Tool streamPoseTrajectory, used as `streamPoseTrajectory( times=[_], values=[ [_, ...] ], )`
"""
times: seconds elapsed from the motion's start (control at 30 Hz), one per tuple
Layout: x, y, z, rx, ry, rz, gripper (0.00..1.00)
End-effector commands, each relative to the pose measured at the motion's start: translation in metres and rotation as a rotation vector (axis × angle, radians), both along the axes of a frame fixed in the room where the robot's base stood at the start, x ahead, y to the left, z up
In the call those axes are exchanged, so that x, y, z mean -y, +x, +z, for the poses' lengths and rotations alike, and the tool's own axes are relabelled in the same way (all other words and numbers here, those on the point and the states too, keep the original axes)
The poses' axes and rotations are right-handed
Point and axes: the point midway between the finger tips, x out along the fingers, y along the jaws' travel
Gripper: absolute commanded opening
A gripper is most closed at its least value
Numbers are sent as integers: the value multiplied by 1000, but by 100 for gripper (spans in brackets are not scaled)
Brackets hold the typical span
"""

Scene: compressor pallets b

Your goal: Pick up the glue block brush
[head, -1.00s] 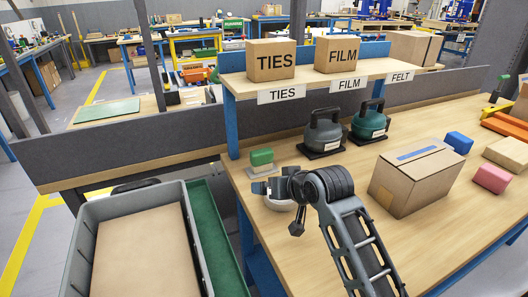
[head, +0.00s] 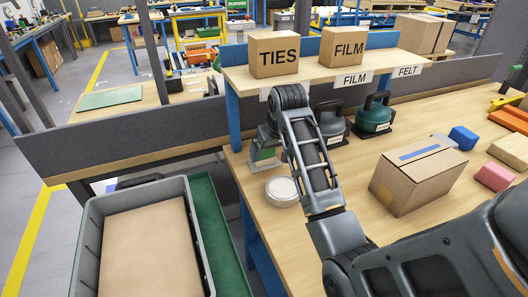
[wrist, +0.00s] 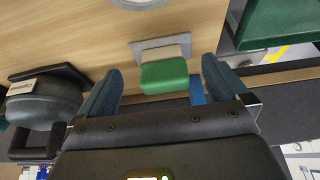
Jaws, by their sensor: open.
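The glue block brush, a green block over a pale base, stands on a small grey plate at the left end of the bench. In the wrist view the brush (wrist: 164,76) sits centrally between the fingers, with a gap on both sides. In the head view the brush (head: 263,155) is partly hidden by my gripper (head: 267,137), which is over it. In the wrist view my gripper (wrist: 160,68) is open and empty, its two dark blue fingers apart. I cannot tell its exact height above the brush.
A round pale-lidded container (head: 282,190) stands just in front of the brush. Two handled machines (head: 372,117) stand to the right, near a cardboard box (head: 418,178). The shelf (head: 300,80) carries boxes. A grey tote (head: 92,235) is at left.

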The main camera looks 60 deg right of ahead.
Motion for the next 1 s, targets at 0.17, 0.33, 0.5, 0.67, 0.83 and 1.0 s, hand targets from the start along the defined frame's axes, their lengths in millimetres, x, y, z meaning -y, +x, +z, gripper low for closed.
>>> streamPoseTrajectory(
  times=[0.17, 0.33, 0.5, 0.67, 0.83, 1.0],
  values=[
    [17, 22, 1, -1, 1, -1, 100],
    [23, 30, 0, 0, 0, 0, 100],
    [27, 35, -16, -2, 2, -1, 100],
    [32, 42, -36, -2, 2, -1, 100],
    [34, 45, -46, 0, 0, -1, 100],
    [34, 45, -47, 1, 0, -1, 100]
  ],
)
